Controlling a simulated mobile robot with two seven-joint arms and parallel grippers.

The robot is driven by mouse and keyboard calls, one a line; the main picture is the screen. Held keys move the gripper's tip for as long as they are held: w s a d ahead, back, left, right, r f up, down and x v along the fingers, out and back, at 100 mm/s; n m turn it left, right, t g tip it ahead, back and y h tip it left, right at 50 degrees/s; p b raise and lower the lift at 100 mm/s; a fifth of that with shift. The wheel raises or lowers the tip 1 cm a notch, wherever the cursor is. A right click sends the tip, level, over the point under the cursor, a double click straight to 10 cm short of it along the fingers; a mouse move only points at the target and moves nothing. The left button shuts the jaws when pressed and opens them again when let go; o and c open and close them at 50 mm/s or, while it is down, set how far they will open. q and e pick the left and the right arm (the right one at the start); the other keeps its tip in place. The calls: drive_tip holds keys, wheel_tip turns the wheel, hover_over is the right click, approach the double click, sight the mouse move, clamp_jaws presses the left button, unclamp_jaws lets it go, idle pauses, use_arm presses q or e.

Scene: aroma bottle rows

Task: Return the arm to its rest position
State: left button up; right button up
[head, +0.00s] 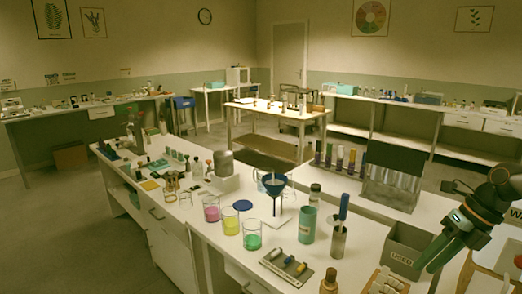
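My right arm comes in from the right edge. Its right gripper (438,250) hangs at the right, tilted down and to the left, beside the grey bin (406,247) marked "USED". My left gripper and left arm are not in view.
The white bench (180,205) holds beakers of pink, yellow (231,222) and green (252,237) liquid, a funnel stand (273,190), a teal bottle (307,226) and a small tray (286,265). A wooden rack (385,281) stands near the gripper. Open floor lies at the left.

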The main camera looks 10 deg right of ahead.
drive_tip(key=s+a+f+m+t, duration=0.2)
drive_tip(key=f+m+t, duration=0.2)
drive_tip(key=f+m, duration=0.3)
drive_tip(key=s+a+f+m+t, duration=0.1)
drive_tip(key=s+f+m+t, duration=0.2)
drive_tip(key=f+m, duration=0.4)
drive_tip(key=s+a+f+m+t, duration=0.2)
drive_tip(key=f+m+t, duration=0.25)
drive_tip(key=f, duration=0.45)
drive_tip(key=s+a+f+m+g, duration=0.1)
drive_tip(key=s+a+f+m, duration=0.2)
drive_tip(key=a+m, duration=0.2)
drive_tip(key=s+a+f+m+g+h+p, duration=0.1)
drive_tip(key=s+a+f+m+g, duration=0.1)
drive_tip(key=a, duration=0.6)
drive_tip(key=s+a+f+m+g+h, duration=0.1)
drive_tip(key=s+a+f+m, duration=0.3)
drive_tip(key=a+f+m, duration=0.1)
drive_tip(key=a+m, duration=0.1)
drive_tip(key=m, duration=0.1)
drive_tip(key=shift+s+a+m, duration=0.3)
drive_tip(key=shift+a+m, duration=0.05)
